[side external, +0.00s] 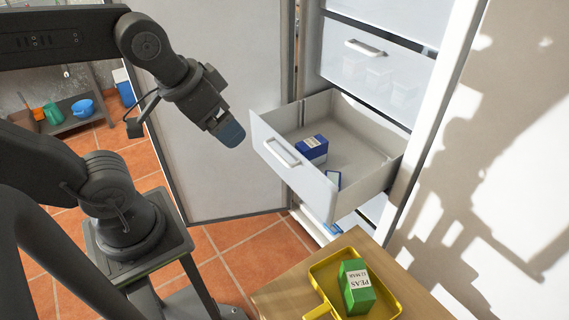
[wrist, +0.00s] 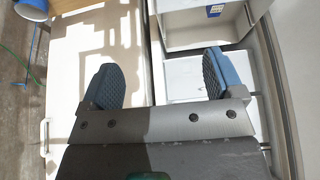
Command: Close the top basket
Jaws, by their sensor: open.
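A white basket (side external: 341,197) is pulled out of the tall white freezer, with a pale handle (side external: 282,152) on its front. A blue box (side external: 312,147) and a smaller blue item lie in it. Above it, a frosted basket front (side external: 378,80) with a handle sits flush in the freezer, and another front is partly visible higher up. My gripper (side external: 229,134) hangs left of the pulled-out basket's front, seemingly apart from it. In the wrist view my gripper (wrist: 158,80) has its two blue fingertips wide apart with nothing between them.
The open freezer door (side external: 225,100) stands behind my gripper. A wooden table (side external: 275,295) at the front holds a yellow tray (side external: 323,276) with a green peas box (side external: 356,285). A shelf (side external: 75,120) with a blue bucket (side external: 83,110) is at the far left.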

